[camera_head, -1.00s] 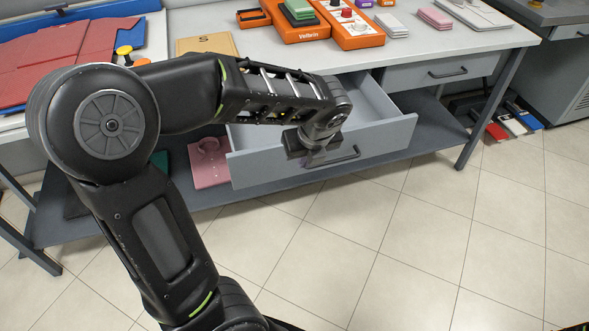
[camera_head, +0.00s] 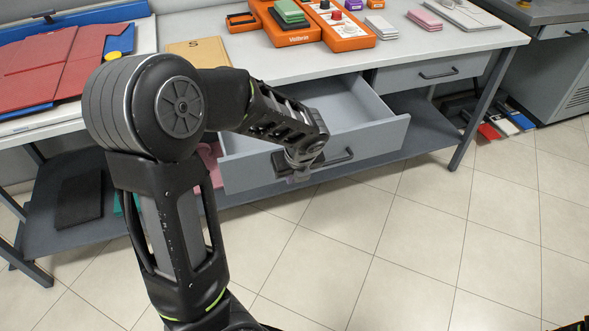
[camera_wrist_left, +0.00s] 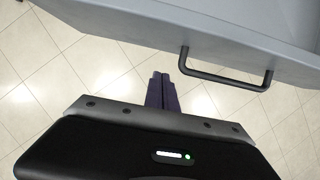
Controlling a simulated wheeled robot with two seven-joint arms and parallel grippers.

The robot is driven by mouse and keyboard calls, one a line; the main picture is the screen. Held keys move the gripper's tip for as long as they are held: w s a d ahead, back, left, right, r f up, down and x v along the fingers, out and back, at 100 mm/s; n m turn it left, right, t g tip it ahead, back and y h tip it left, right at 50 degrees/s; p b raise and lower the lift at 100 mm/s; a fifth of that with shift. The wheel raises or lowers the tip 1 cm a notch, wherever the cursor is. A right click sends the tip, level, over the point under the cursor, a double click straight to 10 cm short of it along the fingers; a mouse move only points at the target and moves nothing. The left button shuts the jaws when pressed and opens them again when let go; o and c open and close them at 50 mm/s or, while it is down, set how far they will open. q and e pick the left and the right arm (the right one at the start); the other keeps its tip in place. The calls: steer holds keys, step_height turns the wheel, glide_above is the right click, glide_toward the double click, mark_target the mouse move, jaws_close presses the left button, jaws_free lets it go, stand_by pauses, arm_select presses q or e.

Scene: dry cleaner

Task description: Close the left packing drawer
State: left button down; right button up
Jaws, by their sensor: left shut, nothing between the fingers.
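The left packing drawer (camera_head: 245,174) is a grey drawer under the packing table, pulled well out, and its visible interior looks empty. Its dark bar handle (camera_head: 340,158) is on the front panel and also shows in the left wrist view (camera_wrist_left: 225,84). My left gripper (camera_head: 298,176) is in front of the panel, just left of the handle and partly covering the panel. In the left wrist view its fingers (camera_wrist_left: 161,92) are together and empty, beside the handle's left end and not around it. I cannot tell whether they touch the panel. My right gripper is not in view.
The drawer to the right (camera_head: 425,77) is shut. The tabletop (camera_head: 230,50) holds orange devices (camera_head: 345,32), a cardboard folder (camera_head: 195,56) and red garments (camera_head: 60,65). A lower shelf (camera_head: 425,130) runs beneath. The tiled floor (camera_head: 400,240) in front is clear.

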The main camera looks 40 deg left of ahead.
arm_select(q)
steer(key=shift+w+a+f+p, duration=0.1)
steer(key=shift+w+a+p, duration=0.1)
steer(key=shift+w+a, duration=0.55)
steer(key=shift+w+a+f+p, duration=0.15)
steer(key=shift+w+a, duration=0.3)
steer(key=shift+a, duration=0.5)
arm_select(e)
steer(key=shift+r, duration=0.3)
arm_select(q)
steer(key=shift+a+r, duration=0.1)
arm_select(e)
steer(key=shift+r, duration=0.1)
